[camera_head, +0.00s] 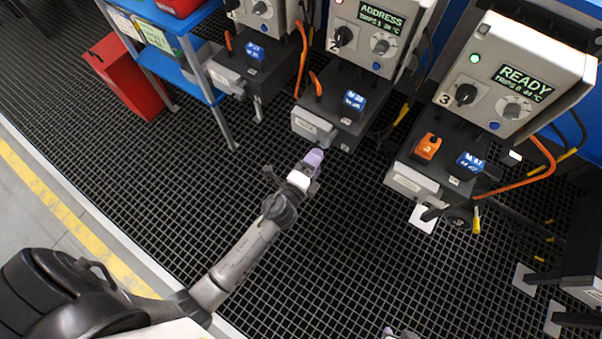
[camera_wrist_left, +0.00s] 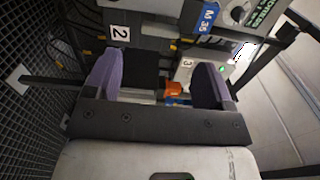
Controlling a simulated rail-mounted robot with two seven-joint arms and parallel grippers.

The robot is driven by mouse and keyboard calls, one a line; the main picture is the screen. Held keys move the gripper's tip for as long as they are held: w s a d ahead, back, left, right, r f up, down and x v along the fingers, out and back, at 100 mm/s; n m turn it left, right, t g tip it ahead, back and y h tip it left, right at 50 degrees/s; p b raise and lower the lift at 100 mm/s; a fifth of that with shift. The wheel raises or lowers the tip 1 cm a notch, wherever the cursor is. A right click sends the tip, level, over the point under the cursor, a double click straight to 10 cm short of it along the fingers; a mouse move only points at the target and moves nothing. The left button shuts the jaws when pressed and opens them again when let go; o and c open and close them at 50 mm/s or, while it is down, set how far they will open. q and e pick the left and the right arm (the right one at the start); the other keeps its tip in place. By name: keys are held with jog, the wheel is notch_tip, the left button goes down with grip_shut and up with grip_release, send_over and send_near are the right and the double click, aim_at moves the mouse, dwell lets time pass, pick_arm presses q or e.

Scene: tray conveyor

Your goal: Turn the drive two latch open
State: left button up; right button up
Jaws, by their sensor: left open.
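Drive two's control box (camera_head: 375,22) bears the number 2 and a screen reading ADDRESS, with a black knob (camera_head: 343,37) and a grey knob (camera_head: 380,45). Below it is a dark unit (camera_head: 335,85) with a blue tag (camera_head: 354,99) and a grey front block (camera_head: 313,125). I cannot tell which part is the latch. My left gripper (camera_head: 313,160) is just below and in front of that block. In the left wrist view its purple fingers (camera_wrist_left: 157,80) are apart with nothing clearly between them. A small part at the head view's bottom edge looks like my right gripper (camera_head: 398,333).
Drive three's box (camera_head: 518,75) reads READY, with an orange piece (camera_head: 428,146) on the unit below. Drive one's unit (camera_head: 255,68) is left of drive two. A blue shelf (camera_head: 175,50) and red bin (camera_head: 125,75) stand left. Orange cables hang nearby. The grid floor in front is clear.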

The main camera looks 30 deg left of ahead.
pick_arm(q)
jog(key=s, duration=0.7)
jog(key=shift+s, duration=0.15)
jog(key=shift+a, duration=0.1)
dwell(0.3)
